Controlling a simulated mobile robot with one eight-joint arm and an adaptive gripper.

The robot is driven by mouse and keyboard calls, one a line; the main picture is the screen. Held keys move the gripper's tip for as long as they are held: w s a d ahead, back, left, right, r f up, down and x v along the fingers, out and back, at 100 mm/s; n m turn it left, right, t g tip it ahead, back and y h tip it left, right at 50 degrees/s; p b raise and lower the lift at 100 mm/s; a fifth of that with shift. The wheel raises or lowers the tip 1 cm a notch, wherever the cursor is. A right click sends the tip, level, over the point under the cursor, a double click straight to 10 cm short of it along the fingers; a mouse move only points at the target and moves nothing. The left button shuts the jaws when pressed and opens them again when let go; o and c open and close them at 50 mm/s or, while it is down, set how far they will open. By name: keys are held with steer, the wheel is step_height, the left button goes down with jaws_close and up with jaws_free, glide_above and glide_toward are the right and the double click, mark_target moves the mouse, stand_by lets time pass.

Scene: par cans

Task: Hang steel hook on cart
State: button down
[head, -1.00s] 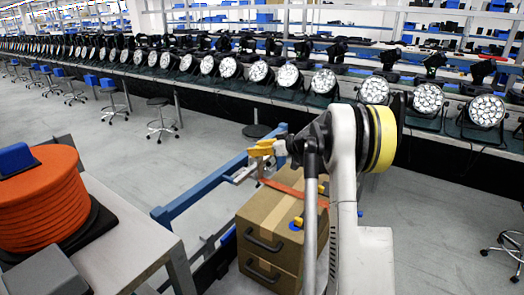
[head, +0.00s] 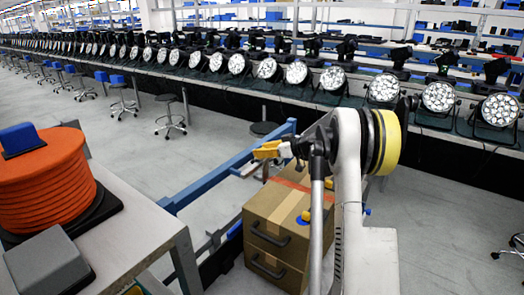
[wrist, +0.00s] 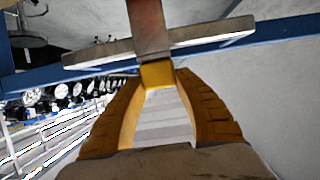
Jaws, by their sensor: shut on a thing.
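My gripper (head: 267,150) has yellow fingers and is seen close above the blue rail of the cart (head: 212,178). In the wrist view my fingers (wrist: 158,74) close on the end of a reddish-brown piece that runs up out of the picture. A flat grey steel bar (wrist: 205,36) crosses there, close to the blue rail (wrist: 285,29); I take it as part of the steel hook. In the head view a small grey metal piece (head: 244,171) shows below my gripper. Whether hook and rail touch, I cannot tell.
Stacked cardboard drawer boxes (head: 258,224) stand right of the rail, below my arm. An orange cable coil (head: 45,185) sits on a grey bench at the left. A long row of lamps (head: 383,88) lines the far bench.

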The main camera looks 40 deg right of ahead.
steer(key=c, duration=0.9)
jaws_free()
steer(key=v, duration=1.2)
